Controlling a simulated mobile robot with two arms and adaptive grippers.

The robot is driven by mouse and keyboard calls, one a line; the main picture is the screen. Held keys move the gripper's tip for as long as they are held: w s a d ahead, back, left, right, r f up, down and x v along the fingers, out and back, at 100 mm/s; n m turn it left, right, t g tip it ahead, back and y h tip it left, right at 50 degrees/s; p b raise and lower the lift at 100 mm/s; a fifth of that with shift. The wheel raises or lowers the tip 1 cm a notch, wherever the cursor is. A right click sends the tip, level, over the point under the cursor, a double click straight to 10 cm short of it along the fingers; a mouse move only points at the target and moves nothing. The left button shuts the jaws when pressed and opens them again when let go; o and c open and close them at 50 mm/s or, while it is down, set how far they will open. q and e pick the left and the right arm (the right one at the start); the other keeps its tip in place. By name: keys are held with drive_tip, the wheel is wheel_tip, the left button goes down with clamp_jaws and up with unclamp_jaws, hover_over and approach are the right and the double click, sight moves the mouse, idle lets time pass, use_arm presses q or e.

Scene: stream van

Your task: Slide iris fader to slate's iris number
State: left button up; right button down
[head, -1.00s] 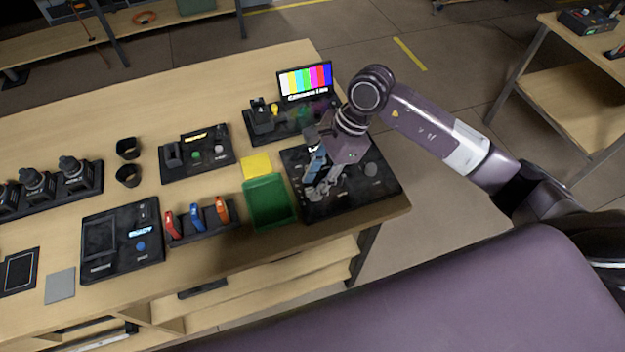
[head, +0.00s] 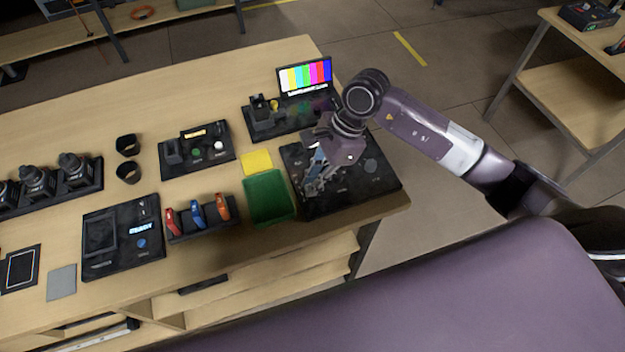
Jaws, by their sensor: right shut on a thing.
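A black control panel (head: 372,190) lies at the right front corner of the wooden table. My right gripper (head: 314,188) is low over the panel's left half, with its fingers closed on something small. The gripper hides what it holds, and I cannot make out the iris fader or its scale. A bright yellow card (head: 257,162) lies left of the panel; any writing on it is too small to read. I cannot tell which item is the slate. My left gripper is not in view.
A green tray (head: 268,198) stands close to the panel's left edge. A rack with red, blue and orange items (head: 198,214) stands left of it. A colour-bar monitor (head: 305,76) stands behind the panel. Bare tabletop shows at the back left.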

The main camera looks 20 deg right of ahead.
sight(301, 180)
drive_tip(key=shift+w, duration=0.1)
drive_tip(key=w+b, duration=0.2)
drive_tip(key=shift+w+f+b, duration=0.15)
drive_tip(key=shift+w+b, duration=0.1)
drive_tip(key=shift+b, duration=0.1)
drive_tip(key=shift+w+b, duration=0.35)
drive_tip(key=shift+w, duration=0.15)
drive_tip(key=shift+r, duration=0.2)
drive_tip(key=c, duration=2)
unclamp_jaws()
drive_tip(key=shift+o, duration=0.2)
drive_tip(key=v, duration=1.2)
